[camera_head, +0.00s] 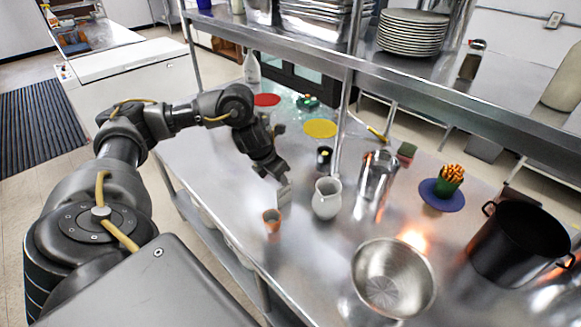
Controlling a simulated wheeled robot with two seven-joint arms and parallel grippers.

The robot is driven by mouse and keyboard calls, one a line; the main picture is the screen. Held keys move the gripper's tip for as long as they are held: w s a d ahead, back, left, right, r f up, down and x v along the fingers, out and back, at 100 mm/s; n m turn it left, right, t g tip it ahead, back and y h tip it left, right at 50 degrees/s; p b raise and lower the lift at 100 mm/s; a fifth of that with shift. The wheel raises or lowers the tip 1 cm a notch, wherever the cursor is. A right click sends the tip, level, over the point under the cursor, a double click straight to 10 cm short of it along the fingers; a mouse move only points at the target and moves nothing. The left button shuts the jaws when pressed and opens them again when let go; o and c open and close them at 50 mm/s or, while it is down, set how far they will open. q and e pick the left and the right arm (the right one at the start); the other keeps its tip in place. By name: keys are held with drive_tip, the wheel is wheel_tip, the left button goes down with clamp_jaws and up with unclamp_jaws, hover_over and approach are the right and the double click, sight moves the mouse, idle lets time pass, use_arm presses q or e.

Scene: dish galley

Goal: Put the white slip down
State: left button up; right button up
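My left gripper (273,173) reaches over the steel table from the left, pointing down. A small pale slip (284,196) shows directly at its fingertips, and the fingers appear closed on its upper end. The slip hangs over or just meets the tabletop; I cannot tell if its lower edge touches. It is between a small orange cup (272,220) and a white pitcher (327,198). My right gripper is not in view.
Behind stand a dark cup (324,157), a yellow disc (320,128) and a red disc (266,100). To the right are a steel pitcher (377,176), a steel bowl (393,278) and a black pot (519,243). An overhead shelf (440,88) and its post border the reach.

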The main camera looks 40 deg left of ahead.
use_arm(q)
approach(291, 200)
drive_tip(key=p+x, duration=0.2)
drive_tip(key=x, duration=0.2)
drive_tip(key=shift+s+a+p, duration=0.1)
drive_tip(key=shift+p, duration=0.2)
drive_tip(key=shift+f, duration=0.25)
clamp_jaws()
